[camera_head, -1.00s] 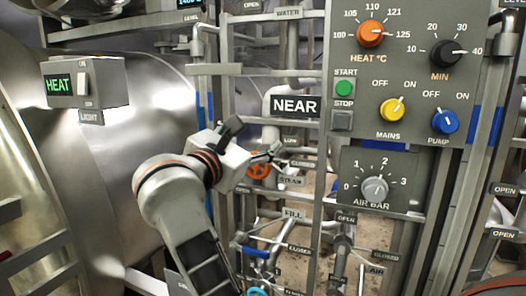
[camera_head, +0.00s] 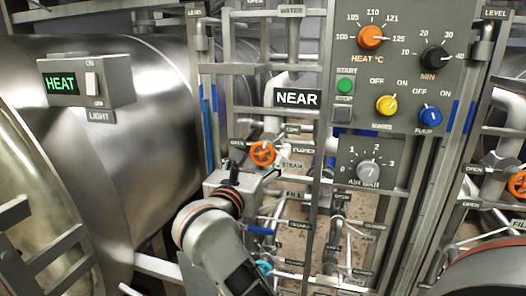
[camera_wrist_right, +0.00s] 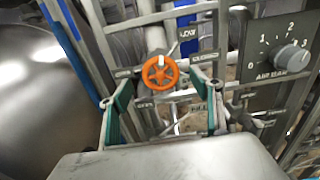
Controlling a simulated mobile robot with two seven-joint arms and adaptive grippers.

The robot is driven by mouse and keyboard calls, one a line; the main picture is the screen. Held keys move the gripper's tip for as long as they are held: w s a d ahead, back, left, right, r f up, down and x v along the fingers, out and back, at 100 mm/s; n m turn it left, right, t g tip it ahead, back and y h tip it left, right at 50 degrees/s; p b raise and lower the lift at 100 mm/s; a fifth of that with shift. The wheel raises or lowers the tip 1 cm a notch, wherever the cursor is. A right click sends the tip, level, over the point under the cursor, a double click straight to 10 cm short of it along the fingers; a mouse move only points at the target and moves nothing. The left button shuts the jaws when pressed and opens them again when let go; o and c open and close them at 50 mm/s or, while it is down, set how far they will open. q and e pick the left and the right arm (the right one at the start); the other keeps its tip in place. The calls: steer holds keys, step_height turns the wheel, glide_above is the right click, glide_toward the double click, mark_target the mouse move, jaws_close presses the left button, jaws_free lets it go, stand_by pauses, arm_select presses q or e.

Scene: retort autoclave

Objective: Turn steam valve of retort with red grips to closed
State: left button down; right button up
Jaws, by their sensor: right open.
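In the right wrist view the wheel (camera_wrist_right: 160,72) faces me, with label plates on both sides. My right gripper (camera_head: 254,169) is just below the wheel in the head view. In the wrist view its two green-sided fingers are spread apart and empty, with the wheel ahead between their tips; contact cannot be told. No red grips show clearly. My left gripper is not in view.
A control panel (camera_head: 408,75) with knobs stands to the right, above an AIR BAR dial (camera_head: 368,170). Grey rails and pipes crowd the wheel. A large steel retort (camera_head: 140,130) fills the left. Another orange wheel (camera_head: 517,184) is at the far right.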

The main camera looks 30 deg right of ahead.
mark_target(262, 153)
steer(key=b+x, duration=0.1)
steer(key=x, duration=0.4)
steer(key=shift+w+d, duration=0.25)
steer(key=shift+d, duration=0.05)
steer(key=c, duration=1.1)
